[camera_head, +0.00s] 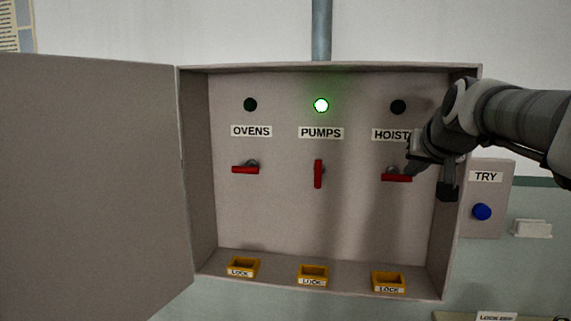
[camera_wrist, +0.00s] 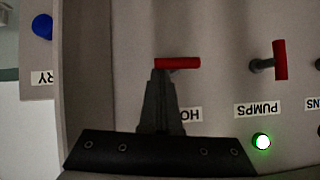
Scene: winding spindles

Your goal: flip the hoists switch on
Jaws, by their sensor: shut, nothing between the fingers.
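The hoists switch is a red handle (camera_head: 397,178) lying horizontal under the HOISTS label (camera_head: 390,135) in the open panel box. The hoists lamp (camera_head: 398,107) above it is dark. In the wrist view the red hoists handle (camera_wrist: 178,63) lies level, right at the tip of my gripper (camera_wrist: 160,75). My gripper (camera_head: 411,172) is shut and empty, with its fingertips at the handle, touching it or very close; I cannot tell which. My gripper and arm hide part of the label and the box's right side.
The pumps switch (camera_head: 318,174) stands vertical under a lit green lamp (camera_head: 321,105). The ovens switch (camera_head: 245,170) is horizontal under a dark lamp. Yellow lock pieces (camera_head: 313,275) line the box floor. The open door (camera_head: 90,190) is left; a TRY box with a blue button (camera_head: 481,211) is right.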

